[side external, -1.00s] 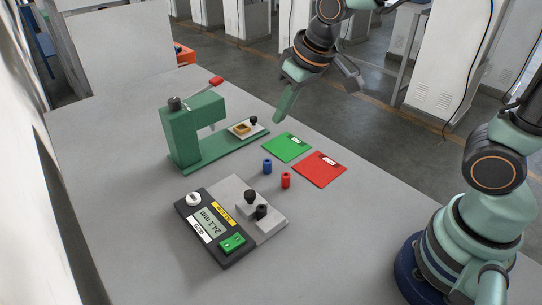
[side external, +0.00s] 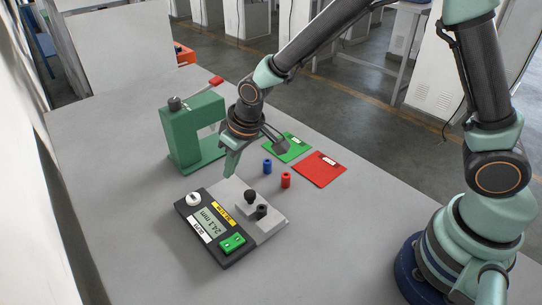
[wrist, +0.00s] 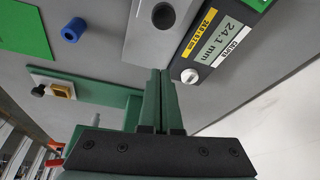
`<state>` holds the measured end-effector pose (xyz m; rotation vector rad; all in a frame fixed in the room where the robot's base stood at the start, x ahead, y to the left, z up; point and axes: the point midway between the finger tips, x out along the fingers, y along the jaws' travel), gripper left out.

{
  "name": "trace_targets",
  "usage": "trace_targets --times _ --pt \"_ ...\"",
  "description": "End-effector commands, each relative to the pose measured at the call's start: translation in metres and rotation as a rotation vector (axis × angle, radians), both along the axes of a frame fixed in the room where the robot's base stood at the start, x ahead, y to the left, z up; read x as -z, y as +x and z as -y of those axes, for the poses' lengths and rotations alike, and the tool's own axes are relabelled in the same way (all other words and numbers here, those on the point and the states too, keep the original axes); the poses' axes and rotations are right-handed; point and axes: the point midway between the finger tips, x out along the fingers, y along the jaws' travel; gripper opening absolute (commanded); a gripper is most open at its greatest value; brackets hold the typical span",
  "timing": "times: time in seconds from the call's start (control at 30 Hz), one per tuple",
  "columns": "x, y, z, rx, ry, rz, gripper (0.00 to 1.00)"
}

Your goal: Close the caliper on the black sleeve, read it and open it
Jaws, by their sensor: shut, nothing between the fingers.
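The caliper (side external: 209,225) lies on the table with a dark body, and its display reads 24.1 mm, also legible in the wrist view (wrist: 229,38). It has a grey block (side external: 266,222) with a black knob (side external: 250,197); a black round top also shows in the wrist view (wrist: 163,15). The black sleeve (side external: 262,211) stands upright on the block, beside the knob. A green rocker switch (side external: 232,243) is at the caliper's near end. My gripper (side external: 229,174) is shut and empty, pointing down just beyond the block. Its fingers (wrist: 160,78) are together in the wrist view.
A blue sleeve (side external: 267,166) and a red sleeve (side external: 286,180) stand to the right of my gripper. Behind them lie a green mat (side external: 294,146) and a red mat (side external: 320,168). The table front is clear.

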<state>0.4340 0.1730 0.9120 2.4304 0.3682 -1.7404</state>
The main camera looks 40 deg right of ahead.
Motion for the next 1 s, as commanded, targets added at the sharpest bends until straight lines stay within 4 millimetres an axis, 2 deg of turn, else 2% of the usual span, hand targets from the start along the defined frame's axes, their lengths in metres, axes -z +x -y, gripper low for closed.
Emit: trace_targets --times 0.1,0.3,0.63,1.0 --pt "0.017 0.005 -0.001 0.000 -0.002 -0.003 0.00" --pt "0.039 0.012 -0.003 0.000 -0.001 -0.002 0.00" --pt "0.035 -0.020 0.005 -0.002 0.002 0.000 0.00" --pt "0.036 -0.027 0.007 -0.001 0.002 -0.001 0.00"
